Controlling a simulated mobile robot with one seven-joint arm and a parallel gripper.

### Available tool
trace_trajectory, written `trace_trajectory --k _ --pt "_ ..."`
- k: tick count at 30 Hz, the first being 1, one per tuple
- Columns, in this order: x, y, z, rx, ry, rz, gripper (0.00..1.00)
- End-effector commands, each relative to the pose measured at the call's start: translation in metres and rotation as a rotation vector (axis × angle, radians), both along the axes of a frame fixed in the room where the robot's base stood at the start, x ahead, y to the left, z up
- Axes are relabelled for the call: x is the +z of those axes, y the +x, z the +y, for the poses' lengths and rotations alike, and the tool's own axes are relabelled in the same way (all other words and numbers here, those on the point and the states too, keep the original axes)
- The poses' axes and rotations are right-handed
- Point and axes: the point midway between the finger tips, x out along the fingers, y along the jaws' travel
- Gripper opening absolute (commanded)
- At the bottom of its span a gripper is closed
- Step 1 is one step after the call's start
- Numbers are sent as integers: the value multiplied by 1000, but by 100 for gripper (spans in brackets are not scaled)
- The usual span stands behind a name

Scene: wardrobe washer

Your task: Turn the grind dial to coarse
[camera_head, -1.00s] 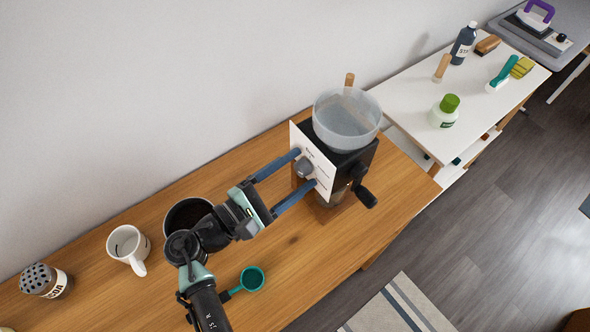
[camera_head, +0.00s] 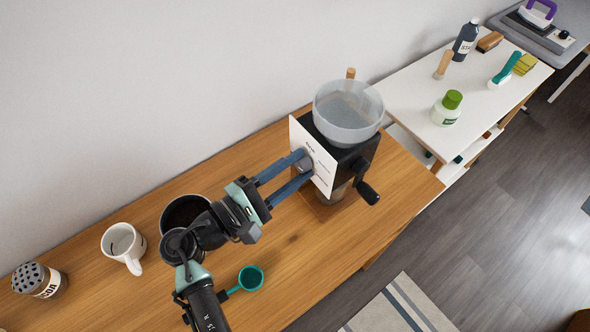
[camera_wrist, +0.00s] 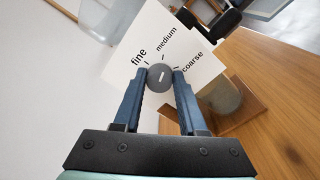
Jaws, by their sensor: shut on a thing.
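The grinder (camera_head: 352,158) is a black box with a clear hopper on top, standing on the wooden table. Its white front panel (camera_head: 323,172) faces my arm. In the wrist view the panel (camera_wrist: 120,65) reads fine at left, medium at top and coarse at right. The grey round dial (camera_wrist: 160,76) sits below these labels. A short white mark on it stands roughly upright, near the medium direction; its exact setting is hard to tell. My gripper (camera_head: 303,163) is shut on the dial, one blue finger on each side. In the head view the fingers largely hide the dial.
A black crank (camera_head: 368,192) sticks out at the grinder's right. A dark pot (camera_head: 187,213), white mug (camera_head: 123,247), cocoa shaker (camera_head: 40,281) and teal scoop (camera_head: 250,279) stand near my arm. A white table (camera_head: 420,105) with bottles and brushes is beyond the grinder.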

Motion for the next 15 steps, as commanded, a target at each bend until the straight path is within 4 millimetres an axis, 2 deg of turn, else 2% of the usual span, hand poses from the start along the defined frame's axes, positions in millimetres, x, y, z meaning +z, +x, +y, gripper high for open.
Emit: trace_trajectory --k 1,15 --pt "-5 0 0 0 22 -33 0" --pt "-9 0 0 0 281 -388 0"
